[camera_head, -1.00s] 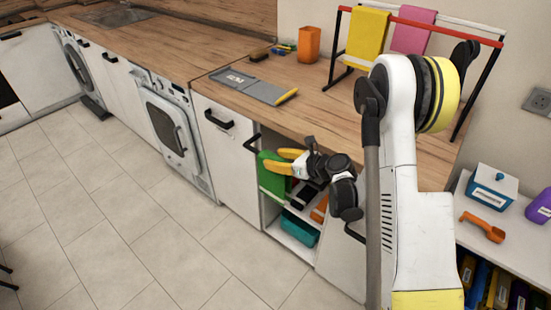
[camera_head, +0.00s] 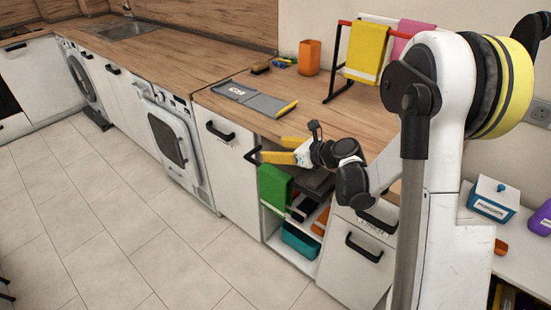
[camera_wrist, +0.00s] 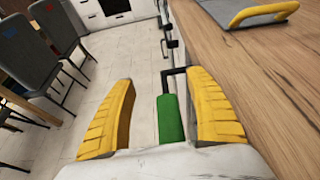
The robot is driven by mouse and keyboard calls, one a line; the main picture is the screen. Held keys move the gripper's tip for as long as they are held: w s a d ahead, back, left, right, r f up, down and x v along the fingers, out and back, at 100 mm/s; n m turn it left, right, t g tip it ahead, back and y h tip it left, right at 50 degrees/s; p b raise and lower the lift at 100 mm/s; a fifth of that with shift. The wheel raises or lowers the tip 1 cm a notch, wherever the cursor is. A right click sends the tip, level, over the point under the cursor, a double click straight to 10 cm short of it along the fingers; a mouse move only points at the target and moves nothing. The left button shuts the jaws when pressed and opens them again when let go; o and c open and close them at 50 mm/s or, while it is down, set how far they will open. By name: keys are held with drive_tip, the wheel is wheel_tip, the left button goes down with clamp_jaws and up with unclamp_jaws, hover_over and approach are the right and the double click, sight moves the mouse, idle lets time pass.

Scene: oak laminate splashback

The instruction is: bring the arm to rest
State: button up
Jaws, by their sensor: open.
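My gripper (camera_head: 287,150) has two yellow fingers spread apart with nothing between them. In the head view it is in front of the counter edge, above the open cabinet compartment, pointing left. In the wrist view my gripper (camera_wrist: 160,115) shows both fingers apart. A green cloth (camera_wrist: 171,118) appears between them in that picture, below and beyond the fingers. In the head view the green cloth (camera_head: 274,188) hangs at the open cabinet, below the gripper. My arm is bent, with its upper part at the right of the head view.
The cabinet holds a teal bin (camera_head: 300,241). Chairs (camera_wrist: 62,45) stand left in the wrist view. The tiled floor (camera_head: 110,210) is clear.

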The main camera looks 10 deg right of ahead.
drive_tip(key=s+a+r+n+g+h, duration=0.1)
drive_tip(key=s+a+r+n+h, duration=0.1)
drive_tip(key=s+r+n, duration=0.35)
drive_tip(key=s+a+r+n+g+h, duration=0.1)
drive_tip(key=s+r+n+g+h, duration=0.15)
drive_tip(key=s+n, duration=0.65)
drive_tip(key=s+d+n+h, duration=0.1)
drive_tip(key=s+d+n, duration=0.1)
drive_tip(key=s+n, duration=0.5)
drive_tip(key=s+d+n+h, duration=0.2)
drive_tip(key=s+n, duration=0.5)
drive_tip(key=s, duration=0.2)
drive_tip(key=shift+s, duration=0.4)
drive_tip(key=shift+h, duration=0.25)
